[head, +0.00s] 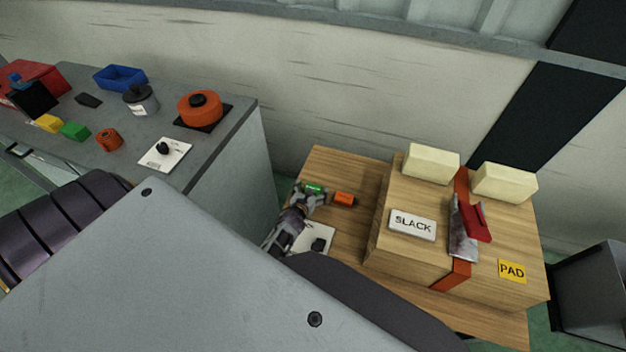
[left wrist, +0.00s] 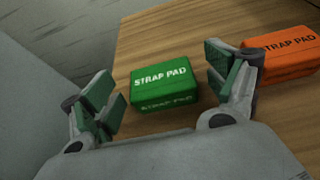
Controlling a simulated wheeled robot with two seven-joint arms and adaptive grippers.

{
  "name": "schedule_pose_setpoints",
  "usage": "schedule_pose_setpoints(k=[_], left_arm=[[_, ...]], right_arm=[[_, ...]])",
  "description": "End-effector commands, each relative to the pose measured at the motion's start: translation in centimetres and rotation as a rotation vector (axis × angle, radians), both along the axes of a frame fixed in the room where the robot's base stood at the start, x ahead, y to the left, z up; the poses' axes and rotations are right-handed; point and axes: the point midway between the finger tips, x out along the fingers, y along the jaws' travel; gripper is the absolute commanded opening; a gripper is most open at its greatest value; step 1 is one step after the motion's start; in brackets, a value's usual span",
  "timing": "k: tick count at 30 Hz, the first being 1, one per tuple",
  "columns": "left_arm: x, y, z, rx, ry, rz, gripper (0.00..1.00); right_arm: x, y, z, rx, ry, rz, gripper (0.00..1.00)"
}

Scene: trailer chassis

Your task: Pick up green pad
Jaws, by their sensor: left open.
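The green pad (left wrist: 163,87) is a small block marked "STRAP PAD", lying on a wooden table top (left wrist: 150,42). In the left wrist view it sits between and just ahead of the spread fingers of my left gripper (left wrist: 160,95), which is open and empty. No contact between fingers and pad is clear. In the head view the green pad (head: 313,188) shows partly behind my left gripper (head: 310,198). An orange pad (left wrist: 280,54), also marked "STRAP PAD", lies to its right, close to the right finger. My right gripper is not in view.
A wooden box (head: 385,237) with a "SLACK" plate (head: 412,224) and a strap stands right of the orange pad. A white plate with a black knob (head: 318,244) lies nearer. A grey bench (head: 225,125) with several items stands left.

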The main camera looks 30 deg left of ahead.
Motion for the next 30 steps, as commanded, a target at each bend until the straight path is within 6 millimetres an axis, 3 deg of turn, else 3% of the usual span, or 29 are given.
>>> schedule_pose_setpoints(k=[14, 26, 30], left_arm=[[0.03, 0.05, -0.01, 0.001, 0.0, 0.0, 0.88], [0.02, 0.04, 0.0, 0.001, 0.0, 0.001, 0.36], [0.06, 0.04, 0.03, 0.001, -0.001, 0.0, 0.36]], right_arm=[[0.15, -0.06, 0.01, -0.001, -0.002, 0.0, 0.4], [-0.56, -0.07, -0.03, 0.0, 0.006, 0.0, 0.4], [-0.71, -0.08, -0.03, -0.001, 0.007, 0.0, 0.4]])
